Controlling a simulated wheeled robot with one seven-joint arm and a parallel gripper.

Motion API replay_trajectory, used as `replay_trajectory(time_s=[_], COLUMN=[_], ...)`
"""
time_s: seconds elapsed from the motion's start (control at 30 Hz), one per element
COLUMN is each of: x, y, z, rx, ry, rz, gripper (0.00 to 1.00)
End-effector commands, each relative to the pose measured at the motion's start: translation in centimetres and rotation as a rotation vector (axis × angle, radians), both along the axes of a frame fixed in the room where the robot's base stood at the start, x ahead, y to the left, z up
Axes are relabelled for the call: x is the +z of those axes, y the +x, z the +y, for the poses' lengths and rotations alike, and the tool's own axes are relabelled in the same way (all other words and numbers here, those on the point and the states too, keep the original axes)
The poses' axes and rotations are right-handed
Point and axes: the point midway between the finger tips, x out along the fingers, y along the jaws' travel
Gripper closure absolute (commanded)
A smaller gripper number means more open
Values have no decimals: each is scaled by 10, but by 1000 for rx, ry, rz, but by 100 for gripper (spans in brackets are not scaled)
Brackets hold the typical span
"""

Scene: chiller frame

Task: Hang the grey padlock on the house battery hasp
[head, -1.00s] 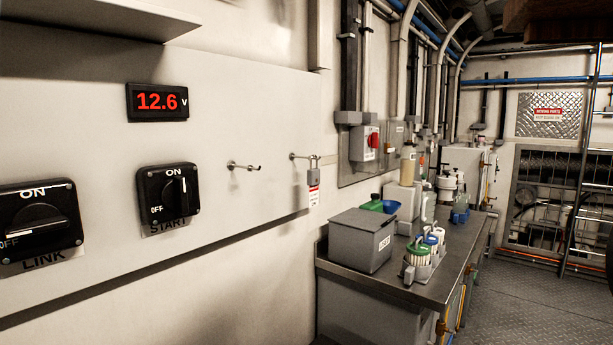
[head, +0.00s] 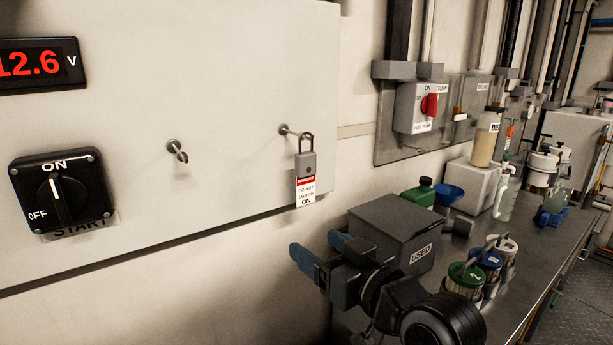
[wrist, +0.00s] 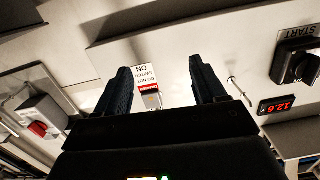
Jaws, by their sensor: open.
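The grey padlock (head: 306,165) hangs by its shackle from the right peg (head: 288,130) on the white panel, with a red and white danger tag (head: 306,190) below it. My gripper (head: 320,250) is open and empty, lower than the padlock and apart from it in the head view. In the wrist view, which is upside down, the padlock (wrist: 152,101) and its tag (wrist: 147,75) show between the two open fingers (wrist: 158,70). I cannot make out a hasp labelled for the house battery.
Further left are the START switch (head: 62,190) and the voltage display (head: 38,65). Below right, a bench (head: 535,260) holds a grey box (head: 395,235), lidded pots (head: 465,280) and bottles.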

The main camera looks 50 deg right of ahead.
Motion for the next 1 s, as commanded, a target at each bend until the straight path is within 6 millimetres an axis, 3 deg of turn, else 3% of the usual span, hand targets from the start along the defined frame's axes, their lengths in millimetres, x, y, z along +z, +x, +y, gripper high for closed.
replay_trajectory(time_s=[0.03,0.1,0.3,0.57,1.0], x=[24,47,92,107,106], y=[10,19,32,45,97], z=[-14,-27,-53,-63,-73], rx=[-9,-12,-14,-12,-11], ry=[-13,-27,-58,-70,-68], rz=[-22,-34,-52,-54,-53], gripper=[30,30,30,30,30])
